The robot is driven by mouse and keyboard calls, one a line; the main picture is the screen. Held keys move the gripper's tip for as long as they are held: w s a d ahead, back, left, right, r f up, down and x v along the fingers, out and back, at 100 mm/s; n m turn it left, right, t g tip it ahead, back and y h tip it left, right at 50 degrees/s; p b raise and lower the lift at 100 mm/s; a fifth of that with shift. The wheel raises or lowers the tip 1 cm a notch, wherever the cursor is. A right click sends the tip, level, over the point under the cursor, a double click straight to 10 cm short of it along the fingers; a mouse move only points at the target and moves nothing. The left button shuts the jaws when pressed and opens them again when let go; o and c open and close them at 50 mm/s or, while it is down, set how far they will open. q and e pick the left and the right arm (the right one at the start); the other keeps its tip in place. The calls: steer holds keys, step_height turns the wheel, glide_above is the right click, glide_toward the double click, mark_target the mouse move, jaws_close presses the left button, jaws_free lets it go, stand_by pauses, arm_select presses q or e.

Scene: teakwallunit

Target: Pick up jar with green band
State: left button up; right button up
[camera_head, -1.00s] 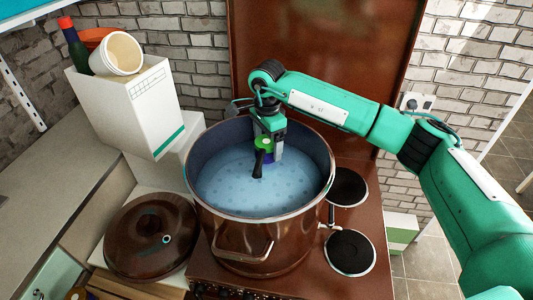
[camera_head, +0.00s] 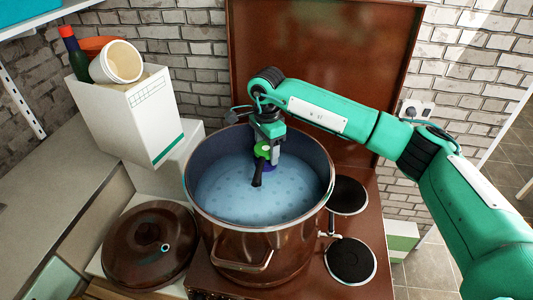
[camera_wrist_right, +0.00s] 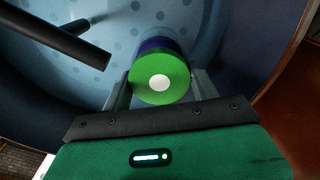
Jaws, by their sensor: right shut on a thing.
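The jar with green band (camera_head: 263,149) is inside the large pot (camera_head: 241,226), with a green round end and a blue-purple body. In the right wrist view, the jar (camera_wrist_right: 160,76) shows its green face with a white centre, between my right gripper's fingers. My right gripper (camera_head: 268,148) is shut on it, reaching down inside the pot's rim. The fingers also show in the right wrist view (camera_wrist_right: 160,88). The jar's far end is partly hidden. My left gripper is not in view.
A black rod (camera_head: 257,172) is beside the jar in the pot; it also shows in the right wrist view (camera_wrist_right: 60,33). A brown lid (camera_head: 150,262) lies to the left. Two hot plates (camera_head: 350,260) are at the right. A white box (camera_head: 125,115) stands behind left.

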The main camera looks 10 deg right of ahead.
step_height(320, 180, up, 20)
steer(key=b, duration=0.6)
step_height(320, 180, up, 12)
steer(key=p, duration=1)
steer(key=shift+f+p, duration=0.15)
steer(key=shift+p, duration=0.15)
steer(key=shift+f, duration=0.1)
